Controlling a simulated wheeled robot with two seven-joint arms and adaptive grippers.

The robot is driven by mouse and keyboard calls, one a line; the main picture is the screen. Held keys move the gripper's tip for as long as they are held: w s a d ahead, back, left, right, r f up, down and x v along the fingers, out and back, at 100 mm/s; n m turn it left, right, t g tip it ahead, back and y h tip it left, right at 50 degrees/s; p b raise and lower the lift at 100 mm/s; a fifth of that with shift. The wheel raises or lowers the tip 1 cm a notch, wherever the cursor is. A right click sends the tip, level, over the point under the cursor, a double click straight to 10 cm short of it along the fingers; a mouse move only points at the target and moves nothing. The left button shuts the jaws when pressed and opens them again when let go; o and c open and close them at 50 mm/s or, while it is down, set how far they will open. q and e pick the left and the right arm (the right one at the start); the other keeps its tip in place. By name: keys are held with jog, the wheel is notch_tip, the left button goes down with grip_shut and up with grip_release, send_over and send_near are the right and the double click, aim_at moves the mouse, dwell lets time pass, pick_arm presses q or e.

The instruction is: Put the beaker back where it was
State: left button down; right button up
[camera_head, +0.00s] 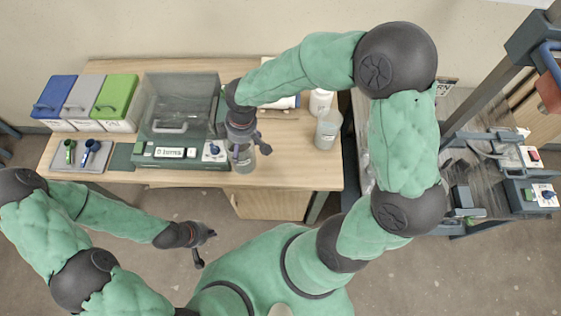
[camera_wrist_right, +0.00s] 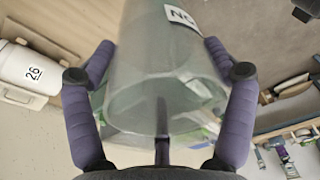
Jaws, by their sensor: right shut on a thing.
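My right gripper (camera_head: 247,146) is shut on a clear beaker (camera_head: 243,162), near the front edge of the table (camera_head: 285,175), just right of the balance box. In the right wrist view the beaker (camera_wrist_right: 165,70) stands between the two purple fingers (camera_wrist_right: 160,95), its round rim towards the camera and a white label on its wall. Whether the beaker touches the table I cannot tell. My left gripper (camera_head: 205,246) is empty, its fingers apart, in front of the table and below its top.
A glass-sided box with a green base (camera_head: 180,110) stands left of the beaker. Blue, grey and green lidded bins (camera_head: 115,95) stand further left, behind a grey tray (camera_head: 72,160). A translucent container (camera_head: 326,132) and a white bottle (camera_head: 320,102) stand at the table's right. Bare tabletop lies between.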

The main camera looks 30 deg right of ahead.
jog(key=shift+s+a+r+n+p, duration=0.3)
jog(key=shift+r+n, duration=0.2)
jog(key=shift+n, duration=0.3)
jog(key=d+f, duration=0.1)
jog(key=d, duration=0.2)
jog(key=d+f, duration=0.1)
jog(key=d, duration=0.2)
jog(key=d+f, duration=0.2)
jog(key=d, duration=0.1)
jog(key=shift+s+d+f, duration=0.1)
jog(key=shift+s+d, duration=0.05)
jog(key=shift+s, duration=0.2)
jog(key=d+f, duration=0.1)
jog(key=f, duration=0.2)
jog(key=d+f+b, duration=0.1)
jog(key=d+f, duration=0.1)
jog(key=f, duration=0.1)
jog(key=d+f+b, duration=0.1)
jog(key=f, duration=0.1)
jog(key=shift+d+f, duration=0.25)
jog(key=shift+f, duration=0.15)
